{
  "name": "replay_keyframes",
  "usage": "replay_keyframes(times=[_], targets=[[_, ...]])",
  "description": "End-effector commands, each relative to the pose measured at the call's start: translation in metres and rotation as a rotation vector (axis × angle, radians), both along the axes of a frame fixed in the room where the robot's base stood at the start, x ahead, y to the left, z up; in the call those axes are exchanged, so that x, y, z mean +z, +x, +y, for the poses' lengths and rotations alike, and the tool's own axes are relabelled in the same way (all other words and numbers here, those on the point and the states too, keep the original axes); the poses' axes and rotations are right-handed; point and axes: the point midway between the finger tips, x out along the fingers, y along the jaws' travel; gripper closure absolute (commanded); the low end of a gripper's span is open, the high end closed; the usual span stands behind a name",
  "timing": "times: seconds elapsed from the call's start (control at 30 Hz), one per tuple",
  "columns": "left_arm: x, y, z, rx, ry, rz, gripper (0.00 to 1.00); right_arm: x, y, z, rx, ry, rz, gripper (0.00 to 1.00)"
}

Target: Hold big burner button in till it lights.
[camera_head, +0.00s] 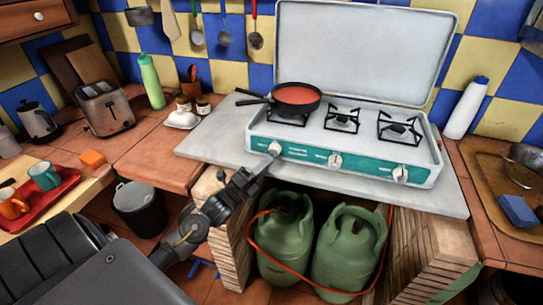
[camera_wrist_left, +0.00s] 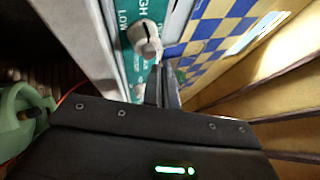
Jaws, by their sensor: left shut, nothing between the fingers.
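The camp stove (camera_head: 320,160) has a white body, a teal front panel and a raised lid. Three white knobs sit on its front: the left knob (camera_head: 275,148), the middle knob (camera_head: 335,160) and the right knob (camera_head: 400,174). My left gripper (camera_head: 265,160) is shut and empty, with its tips at the left knob. In the left wrist view the fingertips (camera_wrist_left: 159,68) are right by a white knob (camera_wrist_left: 145,38); I cannot tell whether they touch it. A black pan (camera_head: 296,98) with red contents covers most of the left burner. I see no flame.
Two green gas bottles (camera_head: 285,240) with a red hose stand under the grey slab (camera_head: 215,135), between brick piers. A toaster (camera_head: 104,108), a green bottle (camera_head: 151,80) and small jars stand at left. A white bottle (camera_head: 466,108) stands at right.

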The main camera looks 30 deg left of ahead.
Motion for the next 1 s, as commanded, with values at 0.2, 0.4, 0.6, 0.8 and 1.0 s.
replay_keyframes(times=[0.2,0.4,0.6,0.8,1.0], targets=[[0.000,0.006,0.002,0.000,0.000,0.000,1.00,-0.003,0.000,0.011,-0.004,0.013,0.001,0.66],[0.000,0.007,0.002,0.000,0.000,0.000,1.00,-0.002,0.000,0.013,-0.005,0.015,0.000,0.66],[0.000,0.007,0.002,0.000,0.000,0.000,1.00,-0.002,0.000,0.008,-0.003,0.010,0.000,0.66],[0.000,0.009,0.002,0.000,0.000,0.000,1.00,-0.003,0.000,0.000,0.000,0.000,0.000,0.66],[0.000,0.011,0.003,0.000,0.001,-0.001,1.00,-0.004,0.000,-0.003,0.001,-0.004,0.000,0.66]])
